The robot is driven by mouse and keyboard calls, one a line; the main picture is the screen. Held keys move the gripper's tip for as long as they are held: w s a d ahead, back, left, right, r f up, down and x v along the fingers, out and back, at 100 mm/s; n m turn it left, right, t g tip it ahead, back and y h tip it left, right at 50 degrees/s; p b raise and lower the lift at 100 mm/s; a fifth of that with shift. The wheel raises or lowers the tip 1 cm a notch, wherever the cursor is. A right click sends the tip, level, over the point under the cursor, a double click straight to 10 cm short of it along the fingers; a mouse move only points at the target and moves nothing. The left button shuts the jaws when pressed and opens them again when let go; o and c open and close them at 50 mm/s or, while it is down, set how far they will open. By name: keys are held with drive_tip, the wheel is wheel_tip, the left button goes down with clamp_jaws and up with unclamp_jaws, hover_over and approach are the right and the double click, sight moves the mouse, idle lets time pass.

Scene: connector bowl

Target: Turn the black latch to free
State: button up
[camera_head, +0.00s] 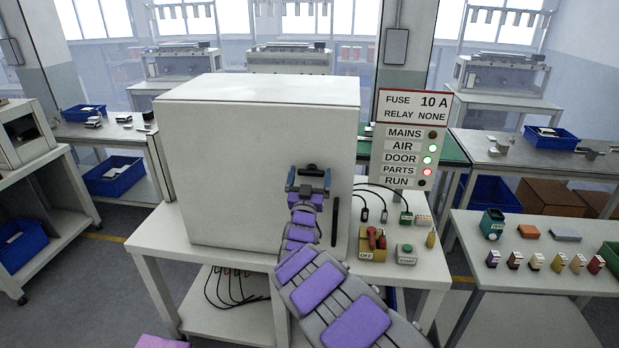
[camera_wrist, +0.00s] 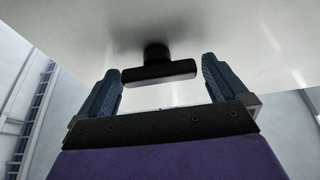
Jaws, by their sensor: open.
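The black latch (camera_wrist: 158,72) is a short bar on a round stem on the cabinet's front face. My gripper (camera_wrist: 160,85) is open, with one blue finger on each side of the bar and gaps visible. In the head view the latch (camera_head: 310,167) shows just above my gripper (camera_head: 309,180). The white cabinet (camera_head: 230,160) stands shut on a white table. Whether a finger touches the latch I cannot tell.
A dark vertical handle (camera_head: 335,221) is on the cabinet front, right of my arm. A yellow switch box (camera_head: 372,254), a green button box (camera_head: 405,256) and cables stand right of the cabinet. A sign board (camera_head: 409,140) with lamps stands behind. A side table (camera_head: 540,285) holds small parts.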

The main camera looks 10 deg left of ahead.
drive_tip(key=shift+c, duration=0.5)
drive_tip(key=c, duration=0.7)
drive_tip(key=shift+c, duration=0.2)
